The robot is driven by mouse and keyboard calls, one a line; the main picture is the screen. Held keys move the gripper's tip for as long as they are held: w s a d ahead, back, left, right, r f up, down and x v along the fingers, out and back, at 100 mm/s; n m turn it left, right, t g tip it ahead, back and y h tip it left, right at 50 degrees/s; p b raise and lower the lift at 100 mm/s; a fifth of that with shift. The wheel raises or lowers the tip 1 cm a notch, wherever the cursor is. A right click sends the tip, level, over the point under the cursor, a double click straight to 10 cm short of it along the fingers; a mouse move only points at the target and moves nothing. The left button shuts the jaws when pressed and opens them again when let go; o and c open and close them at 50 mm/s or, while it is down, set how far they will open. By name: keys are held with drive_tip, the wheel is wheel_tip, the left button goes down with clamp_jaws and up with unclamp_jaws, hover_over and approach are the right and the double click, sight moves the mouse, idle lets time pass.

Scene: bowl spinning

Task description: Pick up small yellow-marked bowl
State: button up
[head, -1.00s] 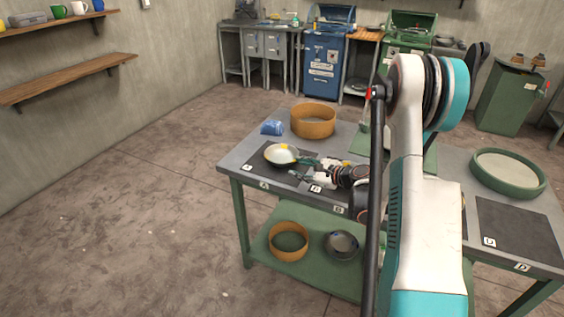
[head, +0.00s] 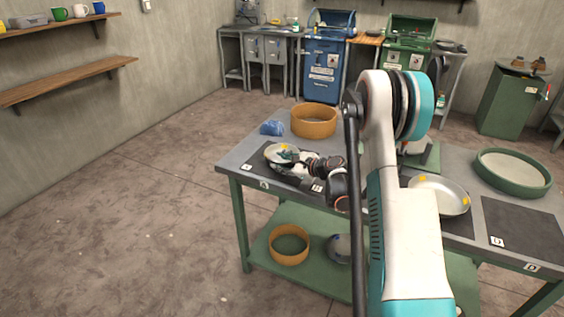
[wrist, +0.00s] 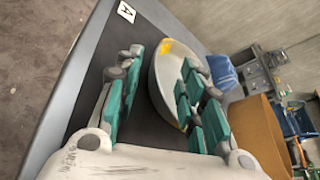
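The small pale bowl (head: 281,148) with a yellow mark on its rim rests upright on the dark mat marked A at the left of the table. My gripper (head: 289,163) is low at the bowl's near side. In the wrist view, the bowl (wrist: 160,88) shows between and behind the fingers of my gripper (wrist: 163,62). The fingers are spread apart. The left finger is outside the near rim, and the right finger overlaps the bowl's inside. I cannot tell whether either touches the bowl. The fingers hide part of the bowl.
A larger pale bowl with yellow marks (head: 440,194) sits to the right, behind my arm. An orange round container (head: 313,122) and a blue crumpled item (head: 272,128) stand behind the small bowl. A green-rimmed round tray (head: 512,174) is at the right.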

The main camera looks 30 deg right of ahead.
drive_tip(key=shift+s, duration=0.1)
clamp_jaws()
